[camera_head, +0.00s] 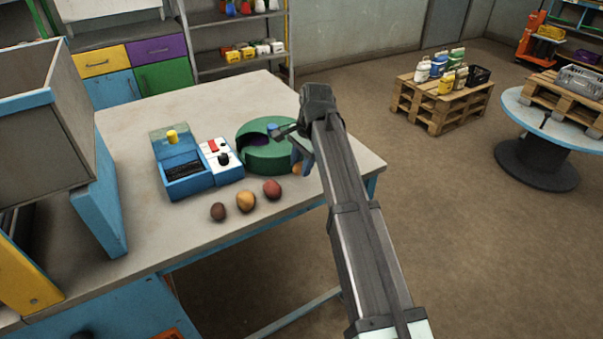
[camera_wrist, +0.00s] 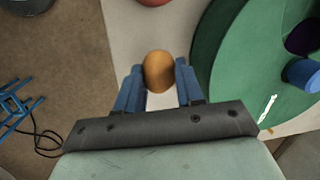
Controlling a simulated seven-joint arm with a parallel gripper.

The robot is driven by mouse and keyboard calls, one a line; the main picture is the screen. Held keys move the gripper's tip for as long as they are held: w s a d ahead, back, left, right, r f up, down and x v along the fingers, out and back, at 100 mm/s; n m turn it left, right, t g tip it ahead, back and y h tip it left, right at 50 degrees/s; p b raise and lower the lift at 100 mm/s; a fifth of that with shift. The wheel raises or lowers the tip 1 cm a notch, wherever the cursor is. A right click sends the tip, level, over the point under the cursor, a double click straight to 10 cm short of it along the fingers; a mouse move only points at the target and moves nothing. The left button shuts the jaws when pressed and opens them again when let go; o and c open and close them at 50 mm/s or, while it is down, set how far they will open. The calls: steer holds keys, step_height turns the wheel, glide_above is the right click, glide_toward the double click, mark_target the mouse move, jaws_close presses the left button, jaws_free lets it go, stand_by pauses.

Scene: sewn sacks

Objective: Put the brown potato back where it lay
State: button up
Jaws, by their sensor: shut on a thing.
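My gripper (camera_wrist: 158,80) is shut on an orange-brown potato (camera_wrist: 158,68), with a blue finger on each side. In the head view this potato (camera_head: 297,168) is partly hidden by my gripper, near the table's right front edge. I cannot tell whether it touches the table. A dark brown potato (camera_head: 218,211), a yellow-orange potato (camera_head: 246,201) and a red potato (camera_head: 271,189) lie in a row on the table, left of my gripper. The red one also shows at the top of the wrist view (camera_wrist: 153,2).
A round green thing (camera_head: 268,158) with a recess stands close beside my gripper. A blue box (camera_head: 187,182) with a raised lid and a white panel (camera_head: 212,149) with red and black knobs stand left of it. A large grey bin (camera_head: 60,130) is at the left. The back of the table (camera_head: 215,105) is clear.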

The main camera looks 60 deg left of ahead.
steer(key=shift+f, duration=1.8)
steer(key=shift+f, duration=0.2)
steer(key=o, duration=1.1)
steer(key=shift+r, duration=0.1)
steer(key=r, duration=0.4)
steer(key=w+d+r, duration=0.1)
steer(key=r, duration=0.7)
steer(key=shift+w+d, duration=0.2)
steer(key=shift+d, duration=0.05)
